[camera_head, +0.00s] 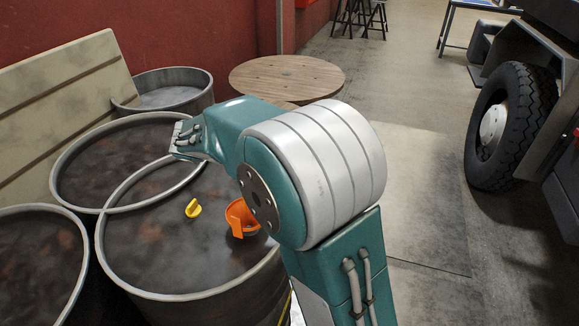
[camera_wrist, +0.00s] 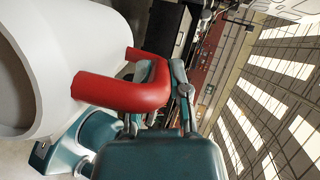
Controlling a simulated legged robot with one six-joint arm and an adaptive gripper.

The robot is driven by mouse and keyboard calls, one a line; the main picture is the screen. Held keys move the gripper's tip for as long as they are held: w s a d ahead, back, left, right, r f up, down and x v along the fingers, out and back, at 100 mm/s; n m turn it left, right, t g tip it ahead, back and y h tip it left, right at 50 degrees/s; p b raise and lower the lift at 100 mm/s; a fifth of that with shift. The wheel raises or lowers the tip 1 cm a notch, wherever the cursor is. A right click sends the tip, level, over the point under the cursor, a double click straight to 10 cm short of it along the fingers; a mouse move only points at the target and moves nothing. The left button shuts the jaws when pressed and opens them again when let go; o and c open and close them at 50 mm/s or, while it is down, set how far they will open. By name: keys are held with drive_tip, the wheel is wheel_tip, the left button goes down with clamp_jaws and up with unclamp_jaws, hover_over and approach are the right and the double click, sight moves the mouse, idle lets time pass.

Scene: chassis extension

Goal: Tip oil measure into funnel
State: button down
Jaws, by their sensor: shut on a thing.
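My gripper (camera_wrist: 168,75) is shut on the red handle of the oil measure (camera_wrist: 75,40) in the wrist view. The measure has a wide white body, cut off by the upper left of that view. The wrist picture is rolled, so I cannot tell how far the measure is tilted. The measure and my fingertips do not show clearly in the head view, where my arm blocks the middle. The orange funnel (camera_head: 237,214) stands on the nearest dark drum's top, partly hidden behind my arm.
A small yellow piece (camera_head: 193,208) lies left of the funnel on the nearest drum (camera_head: 190,296). Other drums (camera_head: 62,180) crowd the left, beside a beige panel (camera_head: 60,90). A round wooden top (camera_head: 287,76) stands behind. A truck wheel (camera_head: 508,126) is at right; floor between is clear.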

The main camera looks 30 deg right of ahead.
drive_tip(key=shift+w+a+r+n+g+h, duration=0.2)
drive_tip(key=shift+w+a+r+g+h, duration=0.15)
drive_tip(key=shift+w+a+r+h, duration=0.3)
drive_tip(key=shift+w+a+r+n+g+h, duration=0.2)
drive_tip(key=shift+w+a+r+g+h, duration=0.2)
drive_tip(key=shift+a+r+h, duration=0.3)
idle(0.5)
idle(4.2)
